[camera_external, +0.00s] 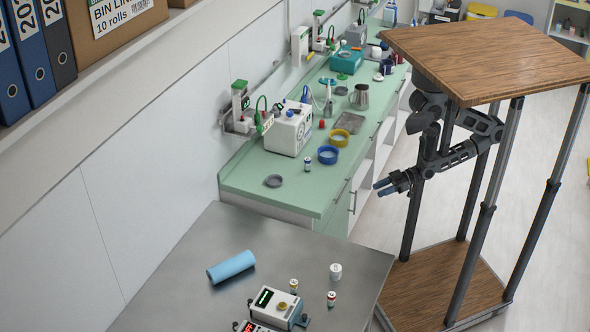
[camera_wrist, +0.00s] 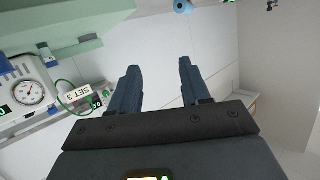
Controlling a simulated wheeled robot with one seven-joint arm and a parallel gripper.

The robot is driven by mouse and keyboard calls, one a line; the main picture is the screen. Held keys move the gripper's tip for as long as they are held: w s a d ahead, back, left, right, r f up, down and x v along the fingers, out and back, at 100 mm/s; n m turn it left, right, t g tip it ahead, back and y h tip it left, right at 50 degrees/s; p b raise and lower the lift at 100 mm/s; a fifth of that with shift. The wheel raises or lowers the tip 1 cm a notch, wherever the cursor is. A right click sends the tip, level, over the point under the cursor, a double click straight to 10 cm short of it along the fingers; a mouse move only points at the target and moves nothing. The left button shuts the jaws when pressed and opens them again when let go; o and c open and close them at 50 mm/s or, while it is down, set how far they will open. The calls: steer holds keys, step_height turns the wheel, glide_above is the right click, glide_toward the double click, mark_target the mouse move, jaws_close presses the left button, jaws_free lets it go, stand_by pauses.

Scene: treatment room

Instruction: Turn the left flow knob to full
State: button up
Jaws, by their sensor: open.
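My gripper (camera_external: 382,187) is in the air to the right of the green counter, pointing left. In the wrist view its two dark blue fingers (camera_wrist: 158,82) are apart with nothing between them. The left wall unit (camera_external: 240,98), white with a green top and green hose, is on the rail at the back of the counter, well away from my gripper. The wrist view shows a round dial gauge (camera_wrist: 29,92), a "SET 3" tag (camera_wrist: 77,93) and a green hose at the left edge. I cannot make out a flow knob for certain in either view.
A grey table (camera_external: 190,275) in front holds a blue roll (camera_external: 231,267) and small devices.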

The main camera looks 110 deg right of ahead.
steer(key=w+d+f+m+t+b, duration=0.1)
steer(key=w+d+f, duration=0.15)
steer(key=w, duration=1.05)
steer(key=w+d+f+m+b, duration=0.15)
steer(key=w+d, duration=0.25)
steer(key=w, duration=0.8)
step_height(320, 180, up, 25)
steer(key=n+g+y+b, duration=0.55)
steer(key=n+y, duration=0.35)
steer(key=n, duration=0.5)
glide_above(260, 129)
steer(key=s+p, duration=0.1)
steer(key=s, duration=0.1)
steer(key=s+d+g+h, duration=0.1)
steer(key=s+d+g, duration=0.25)
steer(key=d, duration=0.25)
steer(key=shift+m, duration=0.25)
steer(key=shift+p+x, duration=0.35)
steer(key=shift+x, duration=3.15)
steer(key=shift+w, duration=0.1)
